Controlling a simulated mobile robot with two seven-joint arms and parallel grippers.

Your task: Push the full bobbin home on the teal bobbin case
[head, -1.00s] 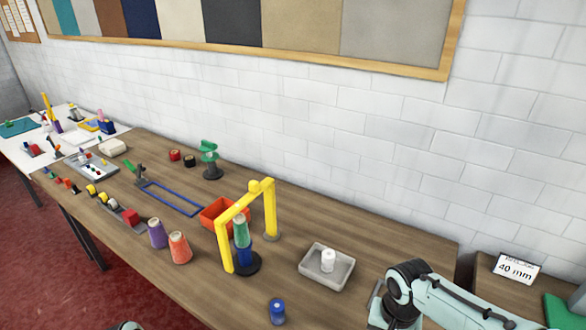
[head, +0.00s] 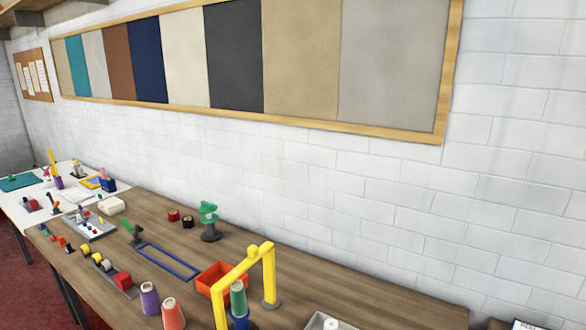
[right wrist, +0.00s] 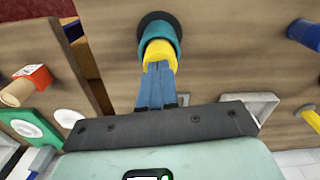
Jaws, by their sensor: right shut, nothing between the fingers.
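In the right wrist view a teal bobbin case (right wrist: 161,27) stands on a dark round base on the brown wooden bench. A yellow bobbin (right wrist: 160,55) shows at its near end, partly inside the teal ring. I cannot tell how deep it sits. My right gripper (right wrist: 158,68) is shut and empty. Its blue fingertips are right at the yellow bobbin's face and cover part of it; whether they touch is hard to tell. The teal case and my right gripper do not show in the head view, and my left gripper is not in view.
In the head view, a yellow arch (head: 243,278) with a green cone, an orange bin (head: 224,279) and a blue frame (head: 166,261) stand on the bench. A grey tray (right wrist: 262,106) and a blue object (right wrist: 304,34) lie right of the fingers in the wrist view.

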